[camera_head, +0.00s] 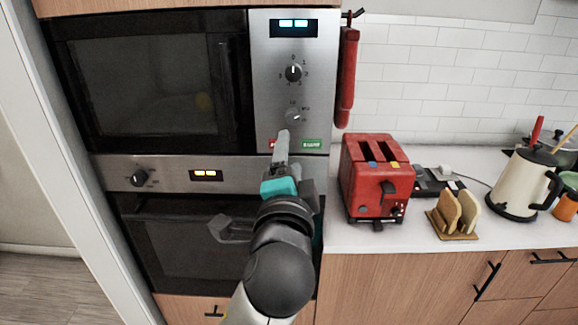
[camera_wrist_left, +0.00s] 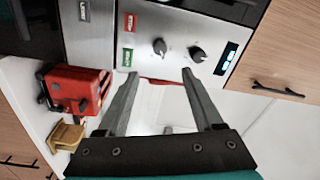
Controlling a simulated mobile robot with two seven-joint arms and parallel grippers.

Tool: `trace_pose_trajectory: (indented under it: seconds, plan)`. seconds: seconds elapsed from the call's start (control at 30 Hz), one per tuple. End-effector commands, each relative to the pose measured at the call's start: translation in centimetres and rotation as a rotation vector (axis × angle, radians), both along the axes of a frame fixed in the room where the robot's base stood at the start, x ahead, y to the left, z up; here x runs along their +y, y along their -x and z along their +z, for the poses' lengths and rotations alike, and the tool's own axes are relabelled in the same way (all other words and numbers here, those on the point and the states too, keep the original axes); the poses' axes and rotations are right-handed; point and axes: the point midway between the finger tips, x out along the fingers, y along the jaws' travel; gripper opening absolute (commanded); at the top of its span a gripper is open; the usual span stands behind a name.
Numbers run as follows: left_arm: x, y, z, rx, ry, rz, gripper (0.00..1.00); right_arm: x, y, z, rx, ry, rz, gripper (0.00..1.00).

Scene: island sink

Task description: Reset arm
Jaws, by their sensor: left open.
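My left gripper (camera_head: 281,150) is in front of the microwave's control panel (camera_head: 290,75), near the red and green buttons at its lower edge. In the left wrist view its two fingers (camera_wrist_left: 160,85) are spread apart with nothing between them. The panel (camera_wrist_left: 170,25) shows beyond the fingertips there, with two knobs and a lit display. Whether the fingers touch the panel cannot be told. My right gripper is not in view.
The microwave door (camera_head: 150,85) is shut above an oven (camera_head: 190,245). A red toaster (camera_head: 377,178) stands on the white counter to the right, beside a bread holder (camera_head: 455,215) and a cream kettle (camera_head: 523,183). A red cloth item (camera_head: 347,78) hangs from a hook.

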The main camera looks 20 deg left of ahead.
Motion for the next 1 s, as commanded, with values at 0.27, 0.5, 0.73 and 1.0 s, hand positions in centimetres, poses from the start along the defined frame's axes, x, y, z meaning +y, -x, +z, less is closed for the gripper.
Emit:
trace_pose_trajectory:
  seconds: [0.27, 0.5, 0.73, 1.0]
  plan:
    - [-0.5, 1.8, -0.1, 0.001, 0.001, 0.0, 0.68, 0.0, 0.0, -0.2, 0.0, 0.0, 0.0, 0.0]
    - [-0.5, 1.8, -0.1, 0.001, 0.001, 0.0, 0.68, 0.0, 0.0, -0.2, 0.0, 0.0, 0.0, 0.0]
    - [-1.6, -0.1, -5.3, 0.087, 0.01, -0.04, 0.68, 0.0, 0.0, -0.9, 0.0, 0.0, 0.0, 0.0]
    - [-3.9, -2.1, -25.1, 0.4, 0.138, -0.139, 0.68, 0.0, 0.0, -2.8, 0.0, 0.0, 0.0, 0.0]
